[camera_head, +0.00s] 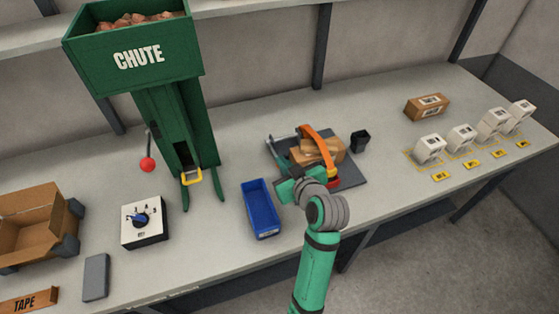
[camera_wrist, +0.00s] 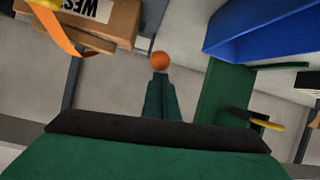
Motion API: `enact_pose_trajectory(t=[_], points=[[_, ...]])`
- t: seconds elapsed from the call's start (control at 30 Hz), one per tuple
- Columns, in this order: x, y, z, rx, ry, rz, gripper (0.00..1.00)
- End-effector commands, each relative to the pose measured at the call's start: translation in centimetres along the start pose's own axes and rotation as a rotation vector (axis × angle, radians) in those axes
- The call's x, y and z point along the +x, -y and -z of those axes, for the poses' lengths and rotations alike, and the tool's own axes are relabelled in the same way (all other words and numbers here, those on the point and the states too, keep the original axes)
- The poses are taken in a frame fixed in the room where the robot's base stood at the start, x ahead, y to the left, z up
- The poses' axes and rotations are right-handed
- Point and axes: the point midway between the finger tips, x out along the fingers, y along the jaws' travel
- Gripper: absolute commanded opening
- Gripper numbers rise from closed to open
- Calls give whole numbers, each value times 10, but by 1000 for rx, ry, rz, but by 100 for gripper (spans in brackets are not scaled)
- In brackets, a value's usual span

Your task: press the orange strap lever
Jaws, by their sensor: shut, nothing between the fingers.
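My gripper (camera_head: 288,186) is low over the near left side of the strapping station. In the wrist view its shut, empty fingers (camera_wrist: 160,82) point at a small orange ball (camera_wrist: 160,61) just beyond their tips. The ball looks like a lever knob; I cannot tell whether the fingers touch it. It is hidden in the head view. An orange band (camera_head: 319,146) arches over a cardboard box (camera_head: 327,147) on the dark plate (camera_head: 352,172). The band (camera_wrist: 58,30) and box (camera_wrist: 105,18) also show at upper left in the wrist view.
A blue tray (camera_head: 261,207) stands left of my gripper. The green chute (camera_head: 160,120) stands farther left, with a dial box (camera_head: 144,221) nearby. A black cup (camera_head: 360,141) is behind the plate. White boxes (camera_head: 430,148) line the right side.

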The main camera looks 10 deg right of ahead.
Motion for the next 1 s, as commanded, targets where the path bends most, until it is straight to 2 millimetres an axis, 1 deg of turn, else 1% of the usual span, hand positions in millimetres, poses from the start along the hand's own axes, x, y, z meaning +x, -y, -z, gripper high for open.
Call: enact_pose_trajectory(t=[0.03,0.2,0.3,0.4,0.6,1.0], points=[[-11,-1,-2,0,-1,-4,0],[-39,0,-6,-1,-2,-4,0],[-51,0,-7,0,-4,-3,0],[-58,1,-8,-1,-3,-2,0],[-61,1,-8,-1,-4,-2,0],[-61,1,-8,-2,-4,-2,0]])
